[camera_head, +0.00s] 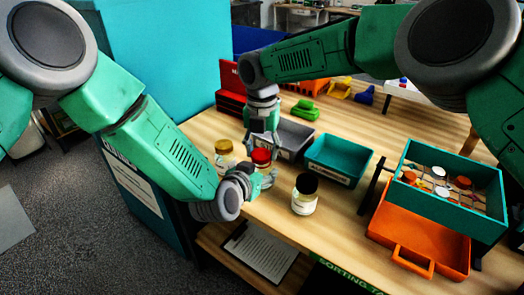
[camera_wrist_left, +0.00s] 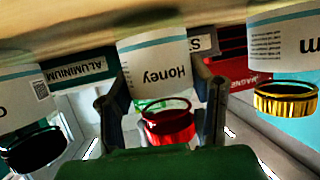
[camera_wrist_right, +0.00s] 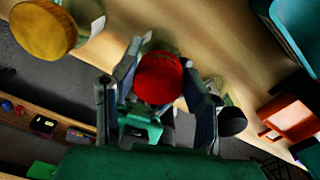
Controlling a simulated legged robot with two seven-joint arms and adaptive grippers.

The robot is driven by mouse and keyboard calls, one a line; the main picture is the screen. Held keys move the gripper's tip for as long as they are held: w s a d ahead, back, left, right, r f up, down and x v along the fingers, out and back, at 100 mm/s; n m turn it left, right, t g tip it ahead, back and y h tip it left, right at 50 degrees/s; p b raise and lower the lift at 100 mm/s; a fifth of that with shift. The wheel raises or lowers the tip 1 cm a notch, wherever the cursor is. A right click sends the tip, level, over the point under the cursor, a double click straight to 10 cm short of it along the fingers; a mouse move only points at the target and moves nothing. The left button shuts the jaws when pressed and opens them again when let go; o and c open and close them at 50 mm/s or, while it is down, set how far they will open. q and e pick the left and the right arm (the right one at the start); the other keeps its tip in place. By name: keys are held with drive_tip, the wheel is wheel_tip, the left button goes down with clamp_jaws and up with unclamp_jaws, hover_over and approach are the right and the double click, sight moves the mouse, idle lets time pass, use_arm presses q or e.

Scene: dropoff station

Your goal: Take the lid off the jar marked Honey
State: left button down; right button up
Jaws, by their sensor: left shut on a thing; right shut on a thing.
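The Honey jar (camera_wrist_left: 155,65) shows its name on a white label, inverted in the left wrist view. Its red lid (camera_head: 261,156) also shows in the left wrist view (camera_wrist_left: 170,126) and the right wrist view (camera_wrist_right: 158,78). My left gripper (camera_head: 258,182) is shut on the jar from the side, low at the table; its fingers flank it in the left wrist view (camera_wrist_left: 160,95). My right gripper (camera_head: 263,147) is shut on the red lid from above. Fingers hide much of the jar. I cannot tell whether the lid is loose.
A gold-lidded jar (camera_head: 224,149) stands close on the left, and a black-lidded jar (camera_head: 305,195) on the right. A grey bin (camera_head: 292,139) and a teal bin (camera_head: 338,159) stand behind. An orange tray (camera_head: 420,235) lies at the right. The front table edge is near.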

sight(261, 151)
drive_tip(key=shift+r, duration=0.95)
drive_tip(key=shift+r, duration=0.1)
drive_tip(key=shift+r, duration=1.9)
use_arm(q)
drive_tip(key=c, duration=0.7)
unclamp_jaws()
drive_tip(key=shift+a, duration=0.1)
